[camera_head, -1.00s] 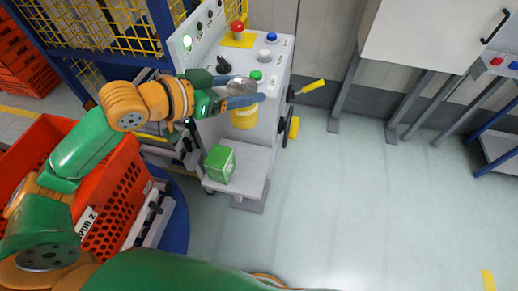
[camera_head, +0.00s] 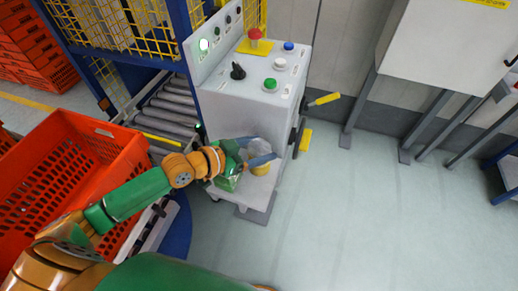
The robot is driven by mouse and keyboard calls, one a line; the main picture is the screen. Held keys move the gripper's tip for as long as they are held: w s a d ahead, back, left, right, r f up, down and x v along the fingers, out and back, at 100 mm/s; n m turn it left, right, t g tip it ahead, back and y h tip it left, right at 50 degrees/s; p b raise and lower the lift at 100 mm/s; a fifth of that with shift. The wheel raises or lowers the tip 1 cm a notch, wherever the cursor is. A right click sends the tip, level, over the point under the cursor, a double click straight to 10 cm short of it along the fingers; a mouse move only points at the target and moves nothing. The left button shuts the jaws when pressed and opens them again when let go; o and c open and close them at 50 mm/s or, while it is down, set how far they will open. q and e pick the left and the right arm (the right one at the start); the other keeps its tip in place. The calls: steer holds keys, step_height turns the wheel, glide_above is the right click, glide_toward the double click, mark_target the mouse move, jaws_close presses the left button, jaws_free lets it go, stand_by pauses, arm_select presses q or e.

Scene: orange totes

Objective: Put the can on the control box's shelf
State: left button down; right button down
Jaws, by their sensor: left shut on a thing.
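The can, with a grey top and yellow side (camera_head: 260,169), is in my left gripper (camera_head: 264,152). The gripper is shut on the can from the left, its fingers around the upper part. The can looks upright and low over the control box's shelf (camera_head: 258,188); I cannot tell whether it touches the shelf. The control box (camera_head: 245,108) stands behind, with buttons on its top. My right gripper is not in view.
An orange tote (camera_head: 62,185) stands at the left. A yellow-handled tool (camera_head: 324,99) sticks out from the control box's right side. Floor at the right is clear.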

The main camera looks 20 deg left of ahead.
arm_select(q)
steer(key=shift+f, duration=0.1)
jaws_free()
steer(key=v, duration=0.6)
steer(key=p+v, duration=0.3)
steer(key=v, duration=0.1)
steer(key=shift+r, duration=0.3)
steer(key=shift+p+v, duration=0.8)
steer(key=shift+v, duration=0.05)
steer(key=shift+s+a+f, duration=0.1)
steer(key=shift+f, duration=0.15)
